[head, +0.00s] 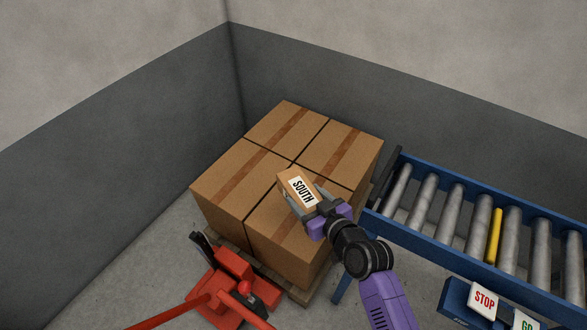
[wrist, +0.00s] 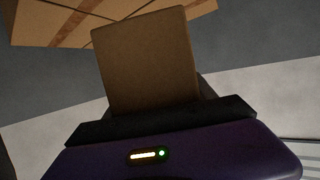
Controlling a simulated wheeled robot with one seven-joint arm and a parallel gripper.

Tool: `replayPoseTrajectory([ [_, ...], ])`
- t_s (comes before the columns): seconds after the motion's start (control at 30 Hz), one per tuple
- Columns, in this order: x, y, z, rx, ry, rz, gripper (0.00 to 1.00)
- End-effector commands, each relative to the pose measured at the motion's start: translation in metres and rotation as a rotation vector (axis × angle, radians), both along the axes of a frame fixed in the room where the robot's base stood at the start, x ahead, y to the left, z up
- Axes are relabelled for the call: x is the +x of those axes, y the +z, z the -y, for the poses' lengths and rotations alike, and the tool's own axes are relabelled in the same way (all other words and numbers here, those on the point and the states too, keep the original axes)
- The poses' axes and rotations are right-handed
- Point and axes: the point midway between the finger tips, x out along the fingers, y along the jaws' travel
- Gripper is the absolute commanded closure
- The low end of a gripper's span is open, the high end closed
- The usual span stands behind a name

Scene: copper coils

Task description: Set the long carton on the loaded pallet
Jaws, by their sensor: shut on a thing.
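The long carton (head: 288,181) is a small brown box with a white label reading SOUTH. My gripper (head: 311,206) is shut on it and holds it in front of, or over, the boxes on the loaded pallet (head: 290,284) in the head view. I cannot tell whether the carton touches a box top. In the wrist view the carton (wrist: 148,62) stands out from between the dark fingers (wrist: 160,120), with its plain brown side showing. The pallet carries several large taped brown boxes (head: 237,172); its wooden base is mostly hidden under them.
A blue roller conveyor (head: 470,215) with grey rollers and one yellow roller (head: 494,236) stands to the right. STOP (head: 484,300) and GO (head: 526,321) signs are at its near side. A red pallet jack (head: 230,285) is at the pallet's near side. Grey walls close the corner behind.

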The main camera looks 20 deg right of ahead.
Motion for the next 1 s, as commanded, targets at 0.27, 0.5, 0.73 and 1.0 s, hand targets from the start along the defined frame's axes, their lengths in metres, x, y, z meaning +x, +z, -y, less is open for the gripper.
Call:
replayPoseTrajectory([
  [0.27,0.055,0.013,-0.017,0.012,0.082,0.025,0.96],
  [0.5,0.057,-0.027,-0.018,0.016,0.086,0.019,0.96],
  [0.73,0.057,-0.084,-0.018,0.015,0.085,0.02,0.96],
  [1.0,0.058,-0.134,-0.018,0.015,0.085,0.023,0.96],
])
